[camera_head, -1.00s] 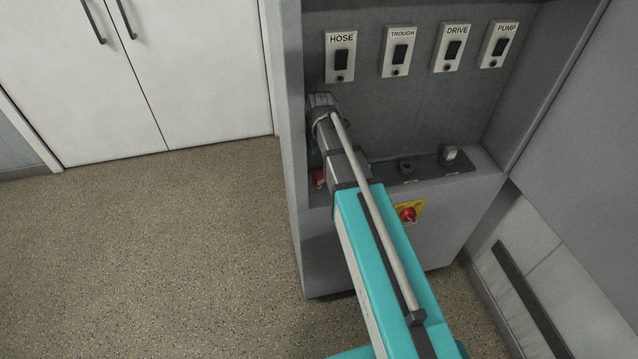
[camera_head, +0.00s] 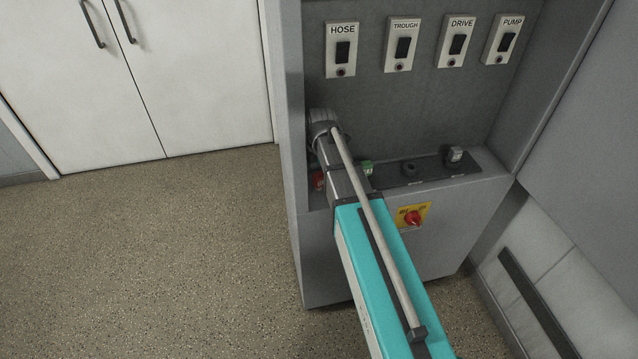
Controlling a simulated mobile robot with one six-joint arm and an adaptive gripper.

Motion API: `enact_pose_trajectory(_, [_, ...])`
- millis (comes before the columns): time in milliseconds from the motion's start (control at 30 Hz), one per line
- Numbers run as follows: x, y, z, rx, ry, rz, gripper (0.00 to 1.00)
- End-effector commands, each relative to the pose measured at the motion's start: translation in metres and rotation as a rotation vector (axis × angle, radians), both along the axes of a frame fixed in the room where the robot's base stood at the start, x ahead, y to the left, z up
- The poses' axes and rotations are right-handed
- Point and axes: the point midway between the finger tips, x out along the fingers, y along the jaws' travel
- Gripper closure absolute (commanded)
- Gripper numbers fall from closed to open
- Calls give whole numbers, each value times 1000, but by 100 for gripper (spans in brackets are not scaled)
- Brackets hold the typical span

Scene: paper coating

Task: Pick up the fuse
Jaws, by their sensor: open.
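Small fuse-like pieces sit along the cabinet ledge. A red one (camera_head: 318,180) is at the left, a green one (camera_head: 367,167) shows just right of my arm, and a grey one with a pale face (camera_head: 454,155) stands at the right end. I cannot tell which one is the fuse meant. My gripper (camera_head: 322,126) is at the far end of my arm, near the ledge's left end and above the red piece. It is open, but its fingertips are hard to make out and I see nothing held. My arm hides part of the ledge.
A dark round fitting (camera_head: 408,168) sits between the green and grey pieces. Switches labelled HOSE (camera_head: 341,50), TROUGH (camera_head: 402,45), DRIVE (camera_head: 456,41) and PUMP (camera_head: 502,39) line the back panel. A red knob (camera_head: 413,218) is on the front. The cabinet's left wall (camera_head: 288,150) stands close to my gripper.

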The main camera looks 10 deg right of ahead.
Motion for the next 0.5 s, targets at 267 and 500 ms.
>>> enact_pose_trajectory(267, [0, 0, 0, 0, 0, 0, 17])
enact_pose_trajectory(500, [0, 0, -9, 0, 0, 0, 17])
